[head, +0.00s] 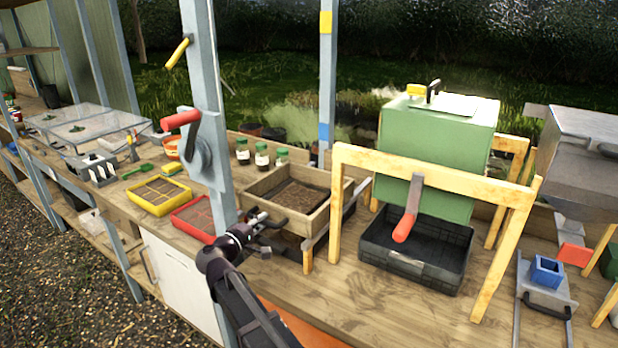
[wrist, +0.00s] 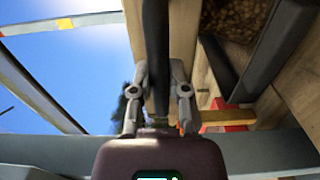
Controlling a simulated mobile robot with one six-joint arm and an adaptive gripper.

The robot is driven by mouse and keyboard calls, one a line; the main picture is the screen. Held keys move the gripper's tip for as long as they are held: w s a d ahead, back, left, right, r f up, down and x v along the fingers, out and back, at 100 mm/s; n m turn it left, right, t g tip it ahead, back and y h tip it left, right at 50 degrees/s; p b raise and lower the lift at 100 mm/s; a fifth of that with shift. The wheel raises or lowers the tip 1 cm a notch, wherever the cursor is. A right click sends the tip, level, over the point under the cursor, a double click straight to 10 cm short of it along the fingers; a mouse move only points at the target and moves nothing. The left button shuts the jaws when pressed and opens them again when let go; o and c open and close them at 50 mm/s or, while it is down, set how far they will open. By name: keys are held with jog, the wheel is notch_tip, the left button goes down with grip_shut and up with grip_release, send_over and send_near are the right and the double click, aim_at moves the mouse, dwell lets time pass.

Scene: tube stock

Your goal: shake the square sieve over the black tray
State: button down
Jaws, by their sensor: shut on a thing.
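The square sieve (head: 324,218) is a wooden box with brown granular material in it, in the middle of the head view. It appears level. My gripper (head: 262,222) is at its near left side, shut on the sieve's black handle. In the wrist view my gripper (wrist: 158,105) has the dark handle (wrist: 156,45) between its two fingers, with the wooden wall (wrist: 184,35) beside it. What lies directly under the sieve is partly hidden.
A wooden frame (head: 440,172) with a red-handled lever (head: 407,225) stands over the black tray. A grey post (head: 205,90) rises left of the sieve. Yellow (head: 158,195) and red (head: 181,222) framed sieves lie to the left. Bare bench (head: 370,305) lies in front.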

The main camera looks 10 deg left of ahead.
aim_at(271, 213)
jog(key=shift+x, duration=3.55)
jog(key=shift+s, duration=0.1)
jog(key=shift+v, duration=3.5)
jog(key=shift+x, duration=3.6)
jog(key=shift+s+a, duration=0.1)
